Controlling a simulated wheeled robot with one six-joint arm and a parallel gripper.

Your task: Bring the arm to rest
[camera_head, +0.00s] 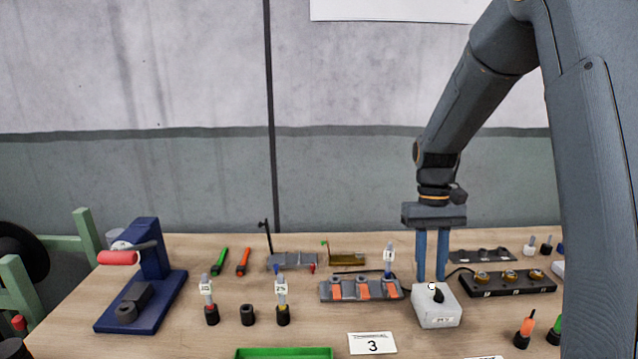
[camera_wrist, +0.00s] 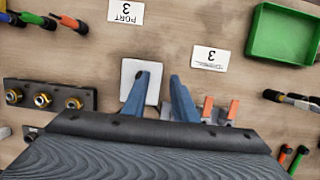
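My gripper (camera_head: 432,276) points straight down over the right part of the wooden table (camera_head: 215,330). Its two blue fingers are apart, with nothing seen between them. In the head view the fingertips are close above or behind a white box (camera_head: 437,312) with a black knob on top; I cannot tell whether they touch it. In the wrist view the fingers (camera_wrist: 163,80) are also apart, and the box (camera_wrist: 133,84) is partly hidden behind the left one. My arm reaches in from the upper right.
A grey fixture with orange parts (camera_head: 362,291) stands left of the gripper, and a black block with brass knobs (camera_head: 508,284) right of it. A blue press (camera_head: 142,305) is at far left. A green tray (camera_head: 284,353) lies in front. The space above the table is clear.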

